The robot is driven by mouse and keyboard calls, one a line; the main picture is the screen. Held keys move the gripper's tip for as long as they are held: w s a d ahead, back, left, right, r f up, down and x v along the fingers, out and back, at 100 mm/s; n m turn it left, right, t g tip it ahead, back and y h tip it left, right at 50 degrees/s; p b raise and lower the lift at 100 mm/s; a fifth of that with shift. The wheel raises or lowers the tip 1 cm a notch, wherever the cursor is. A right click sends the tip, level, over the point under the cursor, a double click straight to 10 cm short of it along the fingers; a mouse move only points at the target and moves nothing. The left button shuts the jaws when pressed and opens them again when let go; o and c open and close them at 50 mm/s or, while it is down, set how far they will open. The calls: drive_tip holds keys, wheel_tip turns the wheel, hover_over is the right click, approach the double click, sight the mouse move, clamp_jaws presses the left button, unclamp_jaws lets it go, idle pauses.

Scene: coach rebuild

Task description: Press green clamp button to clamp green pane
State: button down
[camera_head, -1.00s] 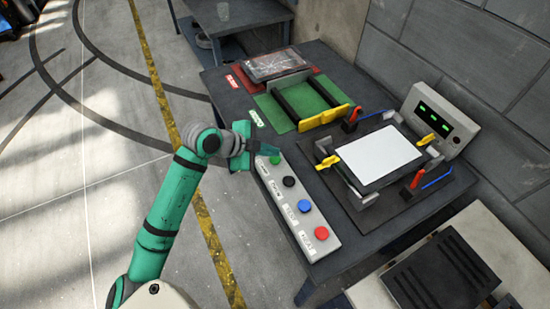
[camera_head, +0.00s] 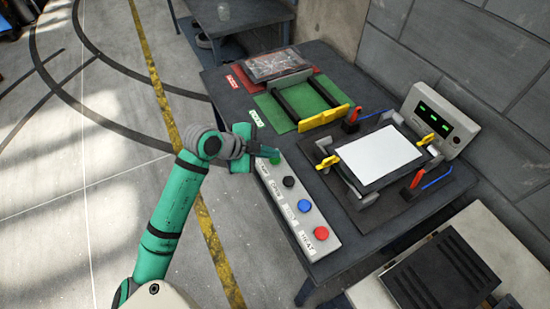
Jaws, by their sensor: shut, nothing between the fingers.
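My gripper (camera_head: 267,151) is shut and empty, with its tip right at the green button (camera_head: 275,159) at the far end of the button strip. I cannot tell whether the tip touches or presses the button. A white pane (camera_head: 380,156) lies flat in a dark fixture (camera_head: 352,202) on the table. Yellow levers (camera_head: 327,162) and red and blue clamp parts (camera_head: 408,193) stand around it. No pane looks clearly green from here.
The pale strip (camera_head: 268,185) also carries black (camera_head: 289,182), blue (camera_head: 305,206) and red (camera_head: 321,233) buttons. Behind are a green mat (camera_head: 283,124) with black rails and a yellow bar (camera_head: 325,119), and a cracked pane (camera_head: 275,64) on red. A display box (camera_head: 455,128) stands back right.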

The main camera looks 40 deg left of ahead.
sight(271, 161)
drive_tip(key=shift+f, duration=0.45)
idle(0.4)
drive_tip(key=shift+r, duration=0.9)
drive_tip(key=shift+r, duration=0.1)
drive_tip(key=shift+r, duration=2.4)
